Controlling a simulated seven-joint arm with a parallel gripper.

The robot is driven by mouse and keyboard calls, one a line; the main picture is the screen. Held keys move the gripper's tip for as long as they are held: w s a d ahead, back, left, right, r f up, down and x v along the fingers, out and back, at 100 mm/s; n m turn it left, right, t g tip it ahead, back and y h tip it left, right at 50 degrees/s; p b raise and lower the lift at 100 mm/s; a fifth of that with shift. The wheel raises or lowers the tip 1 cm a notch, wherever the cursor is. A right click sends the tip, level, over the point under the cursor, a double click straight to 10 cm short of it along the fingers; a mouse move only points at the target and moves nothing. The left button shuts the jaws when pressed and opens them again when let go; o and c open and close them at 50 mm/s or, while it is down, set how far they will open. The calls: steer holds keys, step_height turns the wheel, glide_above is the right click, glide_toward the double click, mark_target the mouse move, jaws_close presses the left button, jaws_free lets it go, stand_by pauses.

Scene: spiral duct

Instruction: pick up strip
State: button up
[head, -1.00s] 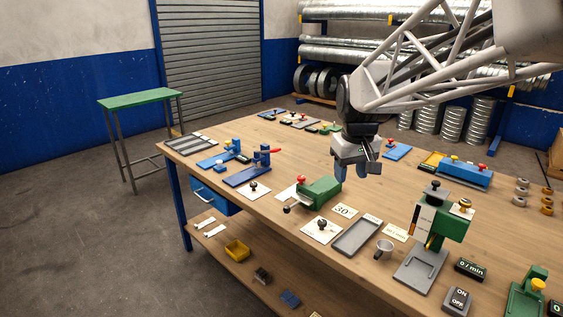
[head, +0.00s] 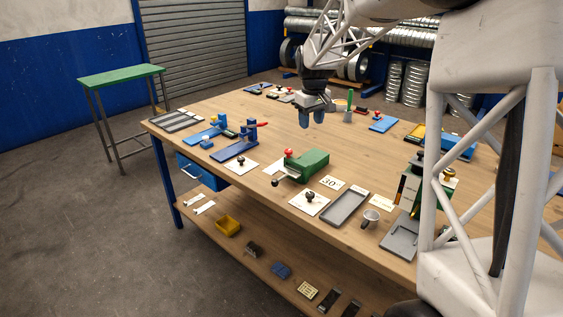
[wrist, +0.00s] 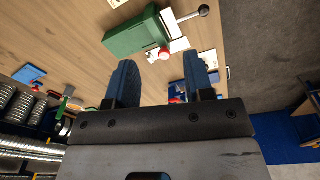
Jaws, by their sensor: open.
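A grey tray with several long flat strips (head: 176,121) lies at the far left corner of the workbench (head: 330,150) in the head view. Pale flat pieces (head: 198,196) lie on the lower shelf; I cannot tell which piece is the task's strip. My gripper (head: 311,117) is open and empty above the middle of the bench, well right of the tray. In the wrist view its two blue fingers (wrist: 160,70) stand apart with nothing between them.
A green device with a red knob (head: 308,164) stands below and in front of my gripper; it also shows in the wrist view (wrist: 135,34). Blue clamps (head: 240,141) stand between gripper and tray. A grey tray (head: 344,207) lies near the front edge.

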steer(key=w+a+f+n, duration=0.1)
steer(key=w+f, duration=0.3)
steer(key=w, duration=0.3)
steer(key=w+a+f+n, duration=0.1)
steer(key=w+f, duration=0.3)
steer(key=w, duration=0.4)
steer(key=n+g, duration=0.1)
steer(key=n, duration=0.1)
glide_toward(279, 162)
steer(key=w+d, duration=0.2)
steer(key=d, duration=0.2)
steer(key=shift+w+d+r, duration=0.4)
steer(key=shift+f, duration=0.15)
steer(key=shift+f, duration=1.25)
steer(key=shift+w+a+f, duration=0.1)
steer(key=shift+f, duration=2.5)
